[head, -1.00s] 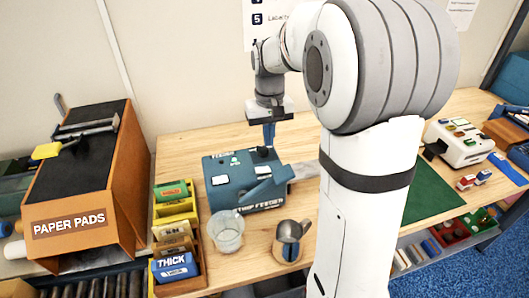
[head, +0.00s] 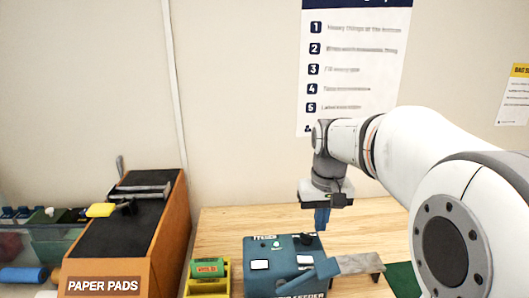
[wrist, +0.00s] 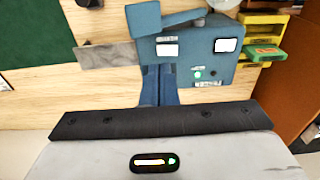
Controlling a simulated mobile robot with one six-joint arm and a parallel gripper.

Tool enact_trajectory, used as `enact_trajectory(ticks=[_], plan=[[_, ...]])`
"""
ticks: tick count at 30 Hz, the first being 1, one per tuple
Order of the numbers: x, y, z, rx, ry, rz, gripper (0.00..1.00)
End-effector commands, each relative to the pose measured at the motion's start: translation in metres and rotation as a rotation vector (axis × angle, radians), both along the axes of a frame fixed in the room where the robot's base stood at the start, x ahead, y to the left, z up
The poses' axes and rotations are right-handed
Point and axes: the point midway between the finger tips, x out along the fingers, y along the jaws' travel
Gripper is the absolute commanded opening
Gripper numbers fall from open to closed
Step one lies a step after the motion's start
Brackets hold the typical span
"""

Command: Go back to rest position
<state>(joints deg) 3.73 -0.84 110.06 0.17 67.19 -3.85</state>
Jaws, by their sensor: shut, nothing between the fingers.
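My gripper (head: 322,217) hangs fingers-down above the back of the wooden table in the head view. Its blue fingers are together with nothing between them. In the wrist view the shut fingers (wrist: 160,84) point toward the blue feeder machine. The feeder (head: 284,262) sits on the table just below and left of my gripper in the head view, its lever and grey plate reaching right. The gap between fingertips and feeder is hard to judge.
An orange-sided PAPER PADS stand (head: 165,235) with a black sloped top is at the left. Yellow bins (head: 208,286) with a green box (head: 207,267) stand between it and the feeder. A green mat (head: 403,279) lies right. A wall poster (head: 352,70) hangs behind.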

Motion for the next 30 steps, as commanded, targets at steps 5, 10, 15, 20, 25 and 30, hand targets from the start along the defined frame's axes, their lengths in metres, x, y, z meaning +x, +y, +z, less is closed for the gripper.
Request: enact_trajectory(ticks=[5,10,15,20,25,30], plan=[[-0.068,0.012,-0.005,-0.004,-0.093,0.004,0.00],[-0.123,0.020,-0.024,-0.005,-0.171,0.005,0.00],[-0.157,0.023,-0.042,-0.003,-0.222,0.006,0.00],[-0.169,0.026,-0.050,-0.002,-0.240,0.007,0.00],[-0.169,0.026,-0.050,-0.002,-0.241,0.006,0.00],[-0.169,0.026,-0.050,-0.002,-0.240,0.006,0.00]])
